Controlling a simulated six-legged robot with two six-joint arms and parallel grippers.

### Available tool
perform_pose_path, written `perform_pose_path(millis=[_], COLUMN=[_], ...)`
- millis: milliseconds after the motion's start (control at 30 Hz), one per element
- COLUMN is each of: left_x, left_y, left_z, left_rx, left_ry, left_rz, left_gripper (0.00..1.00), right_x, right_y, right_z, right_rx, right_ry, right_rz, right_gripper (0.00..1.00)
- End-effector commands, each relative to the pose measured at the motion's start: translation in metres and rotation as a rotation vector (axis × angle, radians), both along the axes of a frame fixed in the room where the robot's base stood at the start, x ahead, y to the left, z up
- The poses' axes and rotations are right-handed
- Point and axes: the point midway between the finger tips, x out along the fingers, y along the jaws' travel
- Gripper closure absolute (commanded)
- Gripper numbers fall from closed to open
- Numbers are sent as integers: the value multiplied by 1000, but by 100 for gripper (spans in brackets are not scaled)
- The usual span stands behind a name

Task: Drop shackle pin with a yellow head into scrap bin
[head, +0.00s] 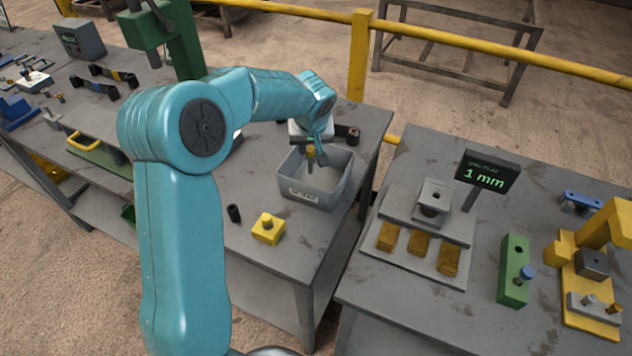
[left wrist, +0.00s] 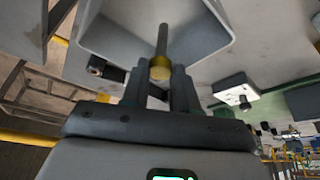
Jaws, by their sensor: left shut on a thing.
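My left gripper (head: 314,156) is over the grey scrap bin (head: 318,198), which stands on the left table near its right edge. It is shut on the shackle pin with a yellow head (head: 310,150). In the left wrist view the yellow head (left wrist: 160,69) sits between the fingertips (left wrist: 160,85), and the grey shank points away from the gripper toward the bin (left wrist: 205,35). I cannot tell exactly how far the shank reaches below the rim. My right gripper is not in view.
A yellow block (head: 268,229) and a small black cylinder (head: 234,213) lie in front of the bin. A dark cylindrical part (head: 353,135) is behind it. The right table holds a display reading 1 mm (head: 487,174) and a green block (head: 515,270). A yellow rail (head: 480,45) runs behind.

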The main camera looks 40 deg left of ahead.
Motion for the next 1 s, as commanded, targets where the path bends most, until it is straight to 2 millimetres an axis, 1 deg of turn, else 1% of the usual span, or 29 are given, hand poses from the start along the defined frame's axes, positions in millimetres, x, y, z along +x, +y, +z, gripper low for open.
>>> perform_pose_path(millis=[33, 100, 333, 367, 400, 433, 767, 867, 967, 1000], left_x=[0, 1, 3, 3, 3, 4, 3, 1, -4, -7], left_y=[0, 0, 0, 0, 0, 0, 0, -3, -9, -12], left_z=[-7, -9, -9, -9, -9, -9, -7, 2, 20, 30], left_rx=[0, 1, 1, 1, 1, 1, 1, 2, 1, 2], left_ry=[-1, -2, -1, -1, -1, -1, -1, -3, -6, -8], left_rz=[1, 1, 0, 0, 0, 0, 0, 0, -2, -1], left_gripper=[100, 100, 100, 65, 52, 42, 42, 42, 42, 42], right_x=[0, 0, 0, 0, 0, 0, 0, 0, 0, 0], right_y=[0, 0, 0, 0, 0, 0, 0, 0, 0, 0], right_z=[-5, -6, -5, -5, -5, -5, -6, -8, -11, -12], right_rx=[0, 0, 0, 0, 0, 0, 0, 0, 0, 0], right_ry=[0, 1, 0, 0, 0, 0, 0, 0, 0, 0], right_rz=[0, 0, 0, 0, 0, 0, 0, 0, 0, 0], right_gripper=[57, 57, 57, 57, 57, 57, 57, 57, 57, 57])
